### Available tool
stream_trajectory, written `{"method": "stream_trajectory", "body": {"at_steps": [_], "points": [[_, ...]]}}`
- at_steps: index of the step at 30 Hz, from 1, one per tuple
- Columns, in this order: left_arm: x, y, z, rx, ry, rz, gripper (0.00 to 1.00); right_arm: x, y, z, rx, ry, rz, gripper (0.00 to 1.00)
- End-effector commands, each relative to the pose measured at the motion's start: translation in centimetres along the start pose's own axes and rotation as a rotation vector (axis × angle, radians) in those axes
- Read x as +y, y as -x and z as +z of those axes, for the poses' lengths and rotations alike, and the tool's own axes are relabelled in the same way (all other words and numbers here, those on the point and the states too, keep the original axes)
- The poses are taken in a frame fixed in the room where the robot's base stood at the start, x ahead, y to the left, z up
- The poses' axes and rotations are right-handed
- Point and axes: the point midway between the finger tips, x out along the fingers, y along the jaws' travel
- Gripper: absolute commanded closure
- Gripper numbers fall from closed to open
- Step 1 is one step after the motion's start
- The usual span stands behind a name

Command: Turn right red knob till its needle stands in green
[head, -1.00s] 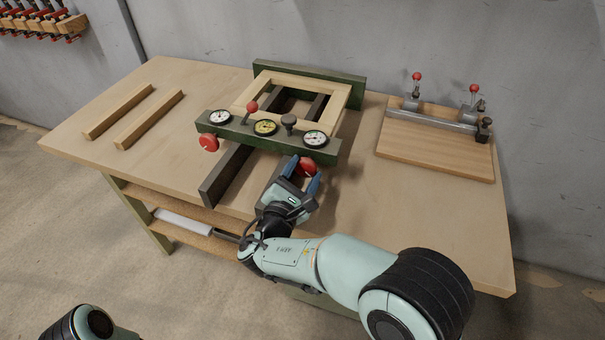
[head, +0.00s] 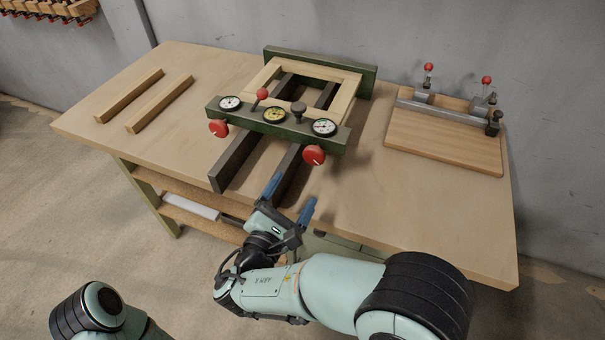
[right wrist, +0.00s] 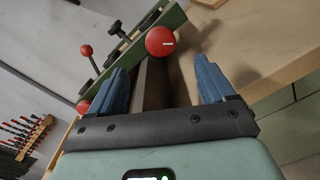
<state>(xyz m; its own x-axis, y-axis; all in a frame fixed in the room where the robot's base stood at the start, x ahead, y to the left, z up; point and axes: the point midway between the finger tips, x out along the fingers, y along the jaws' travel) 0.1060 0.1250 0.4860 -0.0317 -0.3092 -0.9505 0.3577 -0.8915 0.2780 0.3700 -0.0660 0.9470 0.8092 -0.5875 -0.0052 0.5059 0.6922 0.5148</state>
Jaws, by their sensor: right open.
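The right red knob (head: 314,155) sits on the front of the green press beam (head: 347,138), below the right white dial (head: 324,127). That dial's needle is too small to read. In the right wrist view the knob (right wrist: 160,41) shows a pale mark and stands ahead of the fingers, touched by neither. My right gripper (head: 291,194) is open and empty, in front of the knob and to its left in the head view. Its blue fingers are wide apart in the right wrist view (right wrist: 165,88). My left gripper is out of view.
The left red knob (head: 218,128) and a red-balled lever (head: 262,94) are on the same beam. A wooden frame (head: 259,78) lies behind it. Two wooden strips (head: 160,103) lie at left, a clamp board (head: 440,142) at right. The table's front right is clear.

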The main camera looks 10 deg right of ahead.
Motion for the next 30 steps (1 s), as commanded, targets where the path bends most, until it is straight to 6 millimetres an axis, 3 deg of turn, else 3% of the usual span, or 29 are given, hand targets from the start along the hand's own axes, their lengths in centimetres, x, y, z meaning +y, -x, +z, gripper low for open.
{"method": "stream_trajectory", "body": {"at_steps": [3, 9, 30], "points": [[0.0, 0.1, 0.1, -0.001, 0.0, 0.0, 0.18, 0.1, 1.9, 0.0, 0.001, 0.0, 0.002, 0.18], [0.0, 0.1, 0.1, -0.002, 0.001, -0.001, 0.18, 0.0, 3.1, 0.0, 0.0, 0.001, 0.001, 0.18], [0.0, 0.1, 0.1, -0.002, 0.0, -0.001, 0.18, 0.0, 3.1, 0.0, 0.0, 0.0, 0.0, 0.18]]}}
